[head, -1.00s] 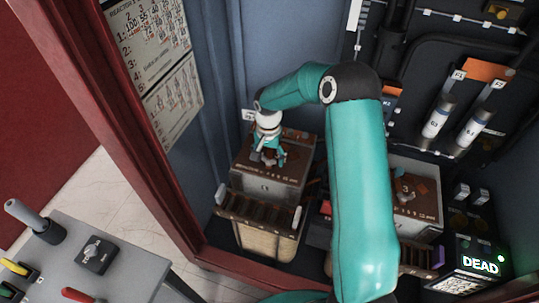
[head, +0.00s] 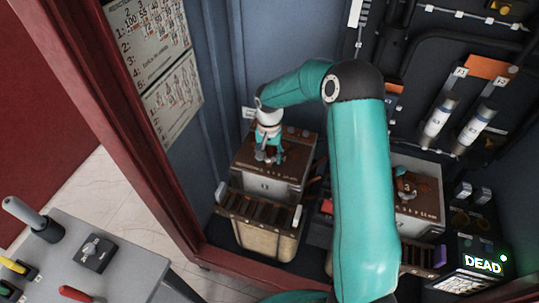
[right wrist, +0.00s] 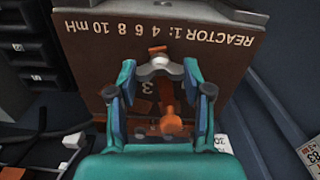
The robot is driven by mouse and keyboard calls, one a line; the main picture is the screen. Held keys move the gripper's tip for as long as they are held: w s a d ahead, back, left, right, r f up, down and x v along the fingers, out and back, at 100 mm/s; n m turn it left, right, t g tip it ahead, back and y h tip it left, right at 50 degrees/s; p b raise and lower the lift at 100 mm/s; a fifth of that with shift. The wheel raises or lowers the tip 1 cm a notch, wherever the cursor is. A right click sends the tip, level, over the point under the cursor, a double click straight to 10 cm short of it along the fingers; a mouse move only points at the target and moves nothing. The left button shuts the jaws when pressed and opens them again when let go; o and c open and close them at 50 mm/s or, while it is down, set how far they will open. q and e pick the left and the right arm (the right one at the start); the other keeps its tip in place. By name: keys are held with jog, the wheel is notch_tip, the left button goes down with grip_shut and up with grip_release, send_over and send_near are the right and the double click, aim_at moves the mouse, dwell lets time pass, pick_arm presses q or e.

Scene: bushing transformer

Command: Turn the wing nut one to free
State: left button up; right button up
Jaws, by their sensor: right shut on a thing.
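The wing nut (right wrist: 160,65) is a pale grey winged piece on the brown top of the reactor marked REACTOR 1 (right wrist: 190,28), seen in the right wrist view. My right gripper (right wrist: 160,70) is shut on it, with one teal finger at each side. An orange pointer (right wrist: 168,95) lies between the fingers, below the nut in the picture. In the head view my right gripper (head: 268,155) points down onto the top of the left reactor box (head: 270,188). The nut is too small to make out there. My left gripper is not in view.
A second reactor box marked 3 (head: 425,190) stands to the right, partly behind my right arm. A lit DEAD display (head: 482,265) is at the lower right. The cabinet's red frame (head: 150,130) and a grey control desk (head: 80,270) are at the left.

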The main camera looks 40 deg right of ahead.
jog(key=n+b, duration=0.1)
jog(key=n, duration=0.2)
jog(key=shift+w+a+b, duration=0.1)
jog(key=shift+w+b, duration=0.1)
jog(key=shift+b, duration=0.2)
jog(key=n+b, duration=0.1)
jog(key=n, duration=0.3)
jog(key=n+b, duration=0.1)
jog(key=n, duration=0.3)
jog(key=shift+r+n, duration=0.1)
jog(key=shift+n, duration=2)
jog(key=shift+r, duration=0.1)
jog(key=o, duration=1.2)
jog(key=shift+c, duration=0.2)
jog(key=shift+s, duration=0.1)
